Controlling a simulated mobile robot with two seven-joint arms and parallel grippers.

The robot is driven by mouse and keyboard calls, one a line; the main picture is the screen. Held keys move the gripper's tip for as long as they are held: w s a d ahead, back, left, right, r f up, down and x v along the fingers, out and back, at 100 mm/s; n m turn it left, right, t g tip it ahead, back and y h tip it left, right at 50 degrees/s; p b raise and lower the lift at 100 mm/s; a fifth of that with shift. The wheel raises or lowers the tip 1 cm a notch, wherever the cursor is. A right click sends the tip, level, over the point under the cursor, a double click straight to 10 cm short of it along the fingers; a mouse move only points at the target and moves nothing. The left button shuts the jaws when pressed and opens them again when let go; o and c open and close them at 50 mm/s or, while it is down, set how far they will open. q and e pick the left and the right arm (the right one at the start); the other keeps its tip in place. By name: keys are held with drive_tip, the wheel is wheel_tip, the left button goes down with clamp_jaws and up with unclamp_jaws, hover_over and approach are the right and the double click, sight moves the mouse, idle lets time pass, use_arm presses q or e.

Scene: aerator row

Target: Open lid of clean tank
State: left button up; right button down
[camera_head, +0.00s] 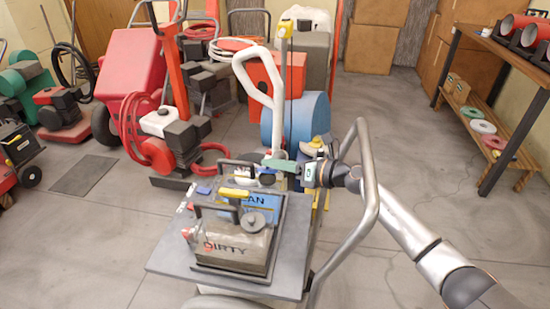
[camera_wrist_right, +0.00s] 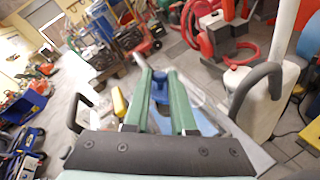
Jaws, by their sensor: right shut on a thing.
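The clean tank (camera_head: 266,205) stands on a grey platform (camera_head: 175,255), behind the dirty tank (camera_head: 232,247). My left gripper is not in view.
A curved grey metal handle (camera_head: 371,190) rises beside my right arm. A white machine handle (camera_head: 270,90) stands behind the tanks. Red machines with hoses (camera_head: 135,85) stand at the left. A shelf table (camera_head: 500,90) is at the right. The floor at front left is open.

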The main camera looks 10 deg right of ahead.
drive_tip(key=shift+w+r+m, duration=0.1)
drive_tip(key=shift+w+m, duration=0.05)
drive_tip(key=shift+m, duration=0.15)
idle(0.4)
